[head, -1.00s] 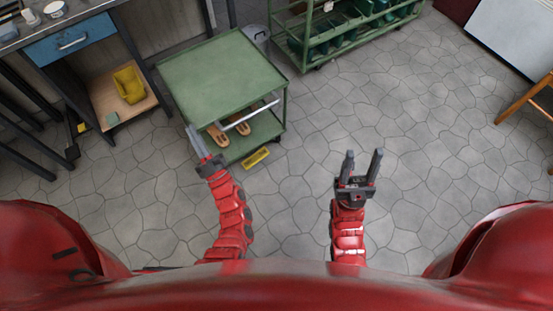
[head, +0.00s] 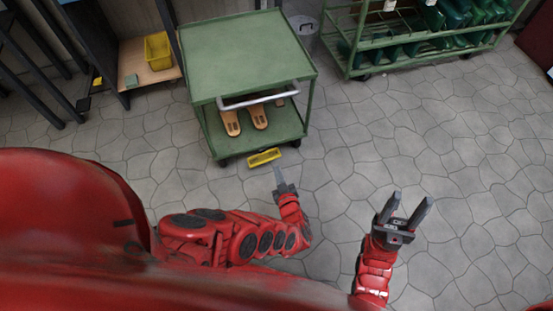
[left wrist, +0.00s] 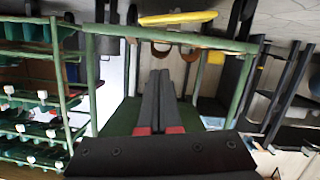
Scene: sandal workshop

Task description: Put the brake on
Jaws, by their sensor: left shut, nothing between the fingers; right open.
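The green two-shelf cart (head: 247,58) stands on the floor ahead. The yellow brake pedal (head: 263,157) sticks out low at the middle of its near edge; I cannot tell if it is up or down. My left gripper (head: 278,175) is shut and empty, just in front of the pedal and slightly right of it in the head view; a gap shows between them. In the left wrist view the shut fingers (left wrist: 155,90) show with the pedal (left wrist: 178,17) above them, apart. My right gripper (head: 406,207) is open and empty over bare floor.
Wooden sandal soles (head: 245,120) lie on the cart's lower shelf, below the metal push handle (head: 265,99). A green rack (head: 420,43) of dark green items stands behind at right. A yellow bin (head: 157,53) sits on a shelf at left. The floor at right is free.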

